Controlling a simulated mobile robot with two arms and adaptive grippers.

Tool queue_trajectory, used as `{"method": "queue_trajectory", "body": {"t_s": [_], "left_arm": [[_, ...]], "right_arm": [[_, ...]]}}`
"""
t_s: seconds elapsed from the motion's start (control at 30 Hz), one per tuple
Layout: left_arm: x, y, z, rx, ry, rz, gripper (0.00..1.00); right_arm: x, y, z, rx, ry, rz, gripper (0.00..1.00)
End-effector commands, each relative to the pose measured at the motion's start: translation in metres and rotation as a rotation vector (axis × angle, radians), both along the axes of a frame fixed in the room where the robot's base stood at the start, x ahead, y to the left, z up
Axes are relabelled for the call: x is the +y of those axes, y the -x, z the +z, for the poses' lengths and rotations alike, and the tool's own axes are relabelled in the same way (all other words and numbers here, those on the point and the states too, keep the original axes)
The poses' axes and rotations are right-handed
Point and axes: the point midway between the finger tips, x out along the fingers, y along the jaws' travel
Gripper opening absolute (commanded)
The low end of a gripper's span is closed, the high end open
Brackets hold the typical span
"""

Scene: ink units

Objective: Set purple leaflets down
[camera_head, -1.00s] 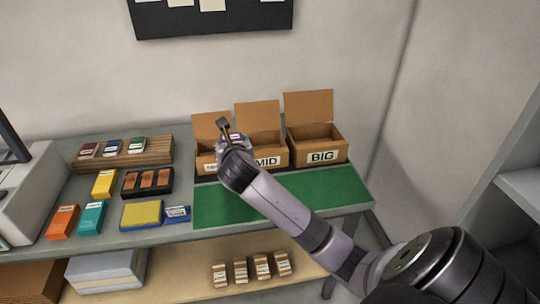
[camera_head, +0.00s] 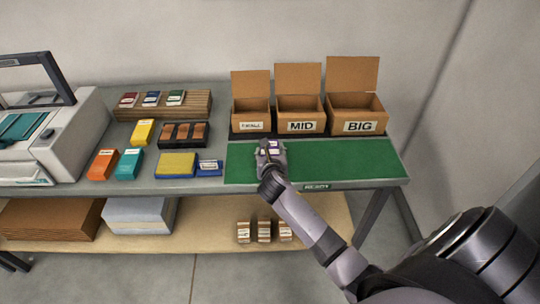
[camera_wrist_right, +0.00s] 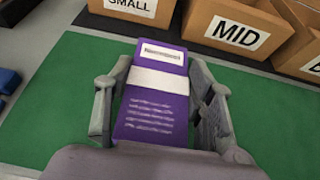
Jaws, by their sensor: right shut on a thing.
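The purple leaflets (camera_wrist_right: 155,105), a bundle with a white band and a white label, are between the fingers of my right gripper (camera_wrist_right: 158,100) in the right wrist view. The gripper is shut on them. In the head view my right gripper (camera_head: 270,150) is over the left part of the green mat (camera_head: 340,160), in front of the small box. The leaflets are mostly hidden there, with a little purple showing. I cannot tell whether they touch the mat. My left gripper is not in view.
Open cardboard boxes marked SMALL (camera_head: 251,126), MID (camera_head: 301,126) and BIG (camera_head: 358,126) stand behind the mat. A yellow pad (camera_head: 177,164) and a blue pack (camera_head: 209,168) lie left of it. The mat's right part is clear.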

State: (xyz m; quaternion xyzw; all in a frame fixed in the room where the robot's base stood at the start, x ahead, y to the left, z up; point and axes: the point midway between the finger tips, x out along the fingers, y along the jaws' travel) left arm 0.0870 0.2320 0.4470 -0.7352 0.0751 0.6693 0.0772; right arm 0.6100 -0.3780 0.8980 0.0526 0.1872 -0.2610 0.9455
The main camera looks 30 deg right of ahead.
Motion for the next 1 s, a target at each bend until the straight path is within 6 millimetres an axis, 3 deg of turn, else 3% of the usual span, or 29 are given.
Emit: {"method": "queue_trajectory", "body": {"t_s": [0.1, 0.47, 0.5, 0.8, 1.0], "left_arm": [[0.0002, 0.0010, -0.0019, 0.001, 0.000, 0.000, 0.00], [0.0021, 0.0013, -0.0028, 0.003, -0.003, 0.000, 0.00], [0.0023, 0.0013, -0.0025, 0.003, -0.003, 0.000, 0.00], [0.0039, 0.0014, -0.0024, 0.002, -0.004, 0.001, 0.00], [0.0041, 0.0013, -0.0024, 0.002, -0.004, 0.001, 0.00]], "right_arm": [[0.0006, -0.0004, -0.0098, -0.002, 0.000, 0.002, 0.13], [0.0003, -0.0005, -0.0131, -0.002, 0.001, 0.002, 0.13], [0.0003, -0.0003, -0.0135, -0.001, 0.001, 0.002, 0.51], [0.0004, -0.0003, -0.0131, -0.001, 0.000, 0.001, 0.70], [0.0006, -0.0003, -0.0130, -0.001, 0.000, 0.002, 0.70]]}}
